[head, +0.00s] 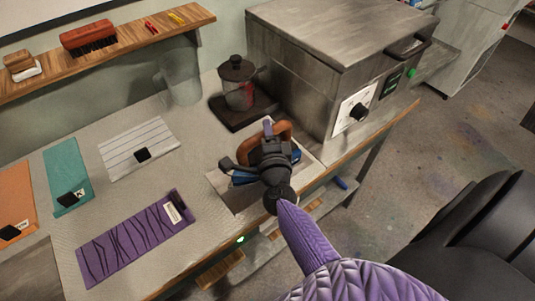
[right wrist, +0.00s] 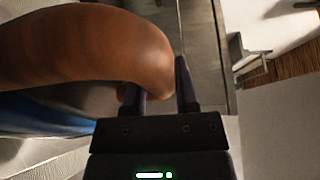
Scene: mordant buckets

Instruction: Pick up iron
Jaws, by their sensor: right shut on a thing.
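The iron has a brown curved handle (head: 285,131) and a blue body (head: 243,179). It is on a pale grey patch near the front edge of the worktable, largely covered by my right gripper. My right gripper (head: 268,135) is over the iron from the front, with its jaws shut on the handle. In the right wrist view the handle (right wrist: 85,45) fills the upper left, its curved end at the gripper's fingers (right wrist: 160,90). The blue body (right wrist: 40,125) shows below it. Whether the iron's base touches the table is hidden. My left gripper is not in view.
A large grey metal box with a dial (head: 310,55) stands behind right. A dark lidded pot (head: 238,85) and a clear jug (head: 181,78) are behind the iron. Purple cloth (head: 130,240), white striped cloth (head: 137,147) and teal cloth (head: 65,170) lie left. Bare table separates them.

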